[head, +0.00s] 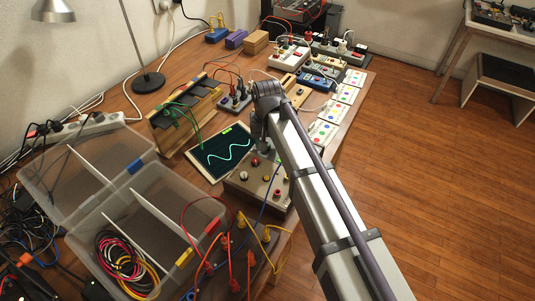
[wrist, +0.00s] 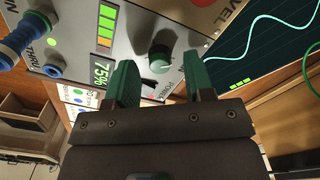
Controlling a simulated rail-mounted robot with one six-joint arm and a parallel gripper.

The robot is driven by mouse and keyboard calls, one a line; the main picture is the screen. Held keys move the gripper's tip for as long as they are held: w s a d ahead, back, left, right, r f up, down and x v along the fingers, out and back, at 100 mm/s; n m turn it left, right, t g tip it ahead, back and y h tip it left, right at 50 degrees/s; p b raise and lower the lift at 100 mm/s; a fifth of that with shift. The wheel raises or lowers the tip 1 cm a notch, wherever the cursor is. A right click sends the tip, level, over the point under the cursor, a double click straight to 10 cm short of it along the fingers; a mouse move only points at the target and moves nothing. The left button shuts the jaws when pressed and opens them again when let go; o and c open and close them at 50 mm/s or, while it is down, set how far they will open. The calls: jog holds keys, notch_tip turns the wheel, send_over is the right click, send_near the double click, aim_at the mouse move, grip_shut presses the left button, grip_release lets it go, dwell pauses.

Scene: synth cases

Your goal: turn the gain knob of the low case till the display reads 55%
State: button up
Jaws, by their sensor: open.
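The low case (head: 238,187) is a grey box with knobs on its top panel, near the middle of the head view. In the head view my arm hides much of the gripper.
A dark screen with a cyan wave (head: 222,156) lies beside the case. Blue plugs (wrist: 35,38) stand in sockets on the panel's left. Red, yellow and blue cables and a clear divided box (head: 130,213) crowd the near left. Cards (head: 322,132) line the right table edge.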

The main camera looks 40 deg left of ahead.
jog(key=shift+f, duration=0.65)
jog(key=shift+r, duration=0.15)
grip_shut()
jog(key=n, duration=0.5)
grip_release()
